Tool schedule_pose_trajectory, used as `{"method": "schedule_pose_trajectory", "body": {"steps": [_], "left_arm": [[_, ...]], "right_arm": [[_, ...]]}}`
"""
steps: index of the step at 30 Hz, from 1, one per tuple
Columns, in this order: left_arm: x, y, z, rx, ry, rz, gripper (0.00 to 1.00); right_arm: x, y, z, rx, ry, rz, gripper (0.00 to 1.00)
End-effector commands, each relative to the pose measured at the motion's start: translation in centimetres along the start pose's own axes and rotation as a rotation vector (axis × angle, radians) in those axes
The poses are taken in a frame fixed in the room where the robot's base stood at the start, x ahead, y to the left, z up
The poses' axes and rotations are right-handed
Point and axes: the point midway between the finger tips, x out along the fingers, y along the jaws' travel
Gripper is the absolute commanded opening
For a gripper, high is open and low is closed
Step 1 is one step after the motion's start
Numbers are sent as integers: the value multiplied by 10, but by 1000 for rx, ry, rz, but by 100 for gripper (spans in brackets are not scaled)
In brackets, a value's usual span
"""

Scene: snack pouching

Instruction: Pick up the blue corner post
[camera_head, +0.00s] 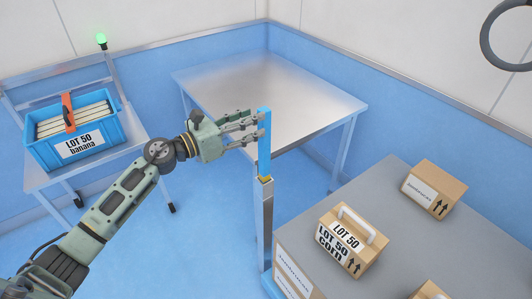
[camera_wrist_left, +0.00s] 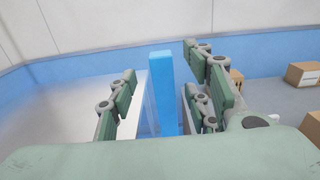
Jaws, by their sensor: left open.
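The blue corner post (camera_head: 264,158) stands upright on top of a grey metal pillar (camera_head: 264,215), with a small yellow part at its foot. My left gripper (camera_head: 252,126) is open at the upper part of the post, coming from the left. In the left wrist view the post (camera_wrist_left: 162,90) rises between the spread fingers of the gripper (camera_wrist_left: 160,88), with a visible gap to the left finger. The gap on the right side is smaller, and I cannot tell whether those fingers touch it. My right gripper is not in view.
A bare metal table (camera_head: 265,85) stands behind the post. A blue crate (camera_head: 105,120) labelled LOT 50 banana is on a stand at left. A grey table (camera_head: 385,200) at right bears several cardboard boxes, including LOT 50 corn (camera_head: 365,262). Blue floor lies between.

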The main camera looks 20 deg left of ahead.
Motion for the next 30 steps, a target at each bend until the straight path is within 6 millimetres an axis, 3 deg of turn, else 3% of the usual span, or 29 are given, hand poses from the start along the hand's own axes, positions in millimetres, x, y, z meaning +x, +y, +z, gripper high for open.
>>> {"method": "schedule_pose_trajectory", "body": {"steps": [5,9,13,18,30], "left_arm": [[28,-5,4,-5,-3,0,45],[44,-5,1,-6,-2,0,45],[49,-5,-1,-3,0,0,45],[48,-4,-2,-3,0,0,45],[48,-4,-2,-4,0,1,10]], "right_arm": [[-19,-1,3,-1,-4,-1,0],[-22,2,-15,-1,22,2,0],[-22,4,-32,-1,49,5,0],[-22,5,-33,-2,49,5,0],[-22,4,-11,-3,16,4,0]]}}
